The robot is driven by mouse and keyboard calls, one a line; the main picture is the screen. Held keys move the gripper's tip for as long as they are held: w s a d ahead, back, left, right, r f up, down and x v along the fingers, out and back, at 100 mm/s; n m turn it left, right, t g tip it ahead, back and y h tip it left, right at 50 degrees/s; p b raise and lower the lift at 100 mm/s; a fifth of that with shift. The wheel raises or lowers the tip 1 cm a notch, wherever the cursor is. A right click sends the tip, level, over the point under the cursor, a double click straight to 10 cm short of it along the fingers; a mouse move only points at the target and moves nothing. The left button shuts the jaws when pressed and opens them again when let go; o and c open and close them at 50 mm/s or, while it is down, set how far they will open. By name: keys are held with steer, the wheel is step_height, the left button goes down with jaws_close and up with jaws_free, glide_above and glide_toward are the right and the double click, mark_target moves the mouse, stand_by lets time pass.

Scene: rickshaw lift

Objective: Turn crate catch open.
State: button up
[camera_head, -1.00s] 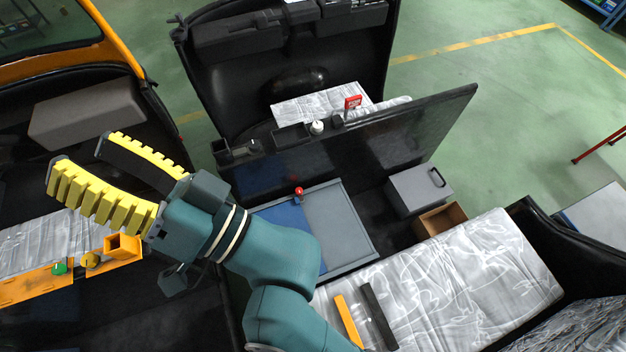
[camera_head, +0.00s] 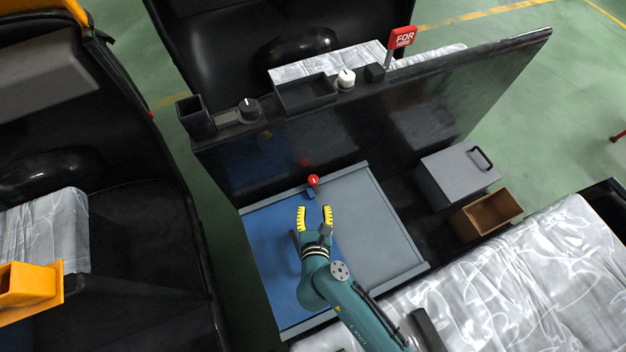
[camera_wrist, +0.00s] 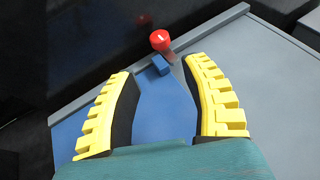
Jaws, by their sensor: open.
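A red ball knob (camera_head: 313,180) on a short stem stands at the far edge of a flat blue and grey panel (camera_head: 375,225), by a small blue block (camera_head: 310,193). It also shows in the wrist view (camera_wrist: 160,40), just beyond the fingertips. My gripper (camera_head: 314,208) is open and empty over the blue part, its yellow-ribbed fingers pointing at the knob and apart from it. In the wrist view the blue block (camera_wrist: 159,66) lies between the fingertip lines. A grey box (camera_head: 455,175) with a black handle stands to the right. I cannot tell which part is the crate catch.
A dark upright partition (camera_head: 420,110) rises behind the panel, carrying a black dial (camera_head: 249,108), a white knob (camera_head: 346,78) and a red FOR HIRE sign (camera_head: 402,38). An open wooden bin (camera_head: 488,214) stands beside the grey box. A silvery seat (camera_head: 530,265) borders the near right.

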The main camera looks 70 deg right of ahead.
mark_target(313, 179)
steer(key=b+x, duration=0.4)
steer(key=x, duration=1)
steer(key=shift+w+d+r, duration=0.1)
steer(key=shift+w, duration=0.1)
jaws_close()
